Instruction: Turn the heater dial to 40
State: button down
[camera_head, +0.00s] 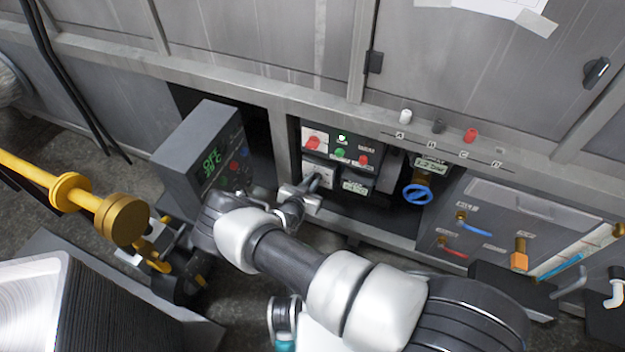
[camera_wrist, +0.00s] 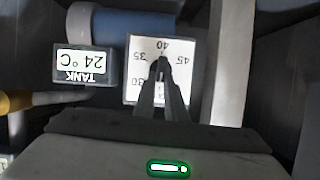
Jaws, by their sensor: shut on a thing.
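The heater dial's white square plate (camera_wrist: 131,43) faces the wrist camera, with 30, 35, 40 and 45 visible around it. My gripper (camera_wrist: 162,66) is shut on the dial's knob at the middle of the plate. The fingers hide most of the knob and the lower middle of the plate. The fingertips lie below the 40, but I cannot clearly make out the pointer. In the head view, my gripper (camera_head: 310,184) reaches the plate (camera_head: 322,170) inside the recessed panel.
A tank display (camera_wrist: 84,66) beside the dial reads 24 °C, upside down. Red and green buttons (camera_head: 340,153) sit above the dial. A blue valve wheel (camera_head: 417,194) is to the right.

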jog(key=shift+s+d+f+m+t+y+b, duration=0.1)
jog(key=shift+d+f+m+t+y, duration=0.55)
jog(key=shift+m, duration=1.6)
jog(key=shift+s+d+f+m+t+y+b, duration=0.15)
jog(key=shift+m+t+y, duration=0.95)
jog(key=shift+m, duration=1.2)
jog(key=shift+s+d+f+m+t+y+b, duration=0.1)
jog(key=shift+d+f+m+t+y, duration=0.55)
jog(key=shift+m, duration=1.6)
jog(key=shift+w+a+r+t, duration=0.1)
jog(key=shift+a+r+t, duration=0.05)
jog(key=shift+a+t, duration=0.25)
jog(key=c, duration=1.8)
grip_release()
jog(key=shift+s+y, duration=0.2)
jog(key=shift+y, duration=0.1)
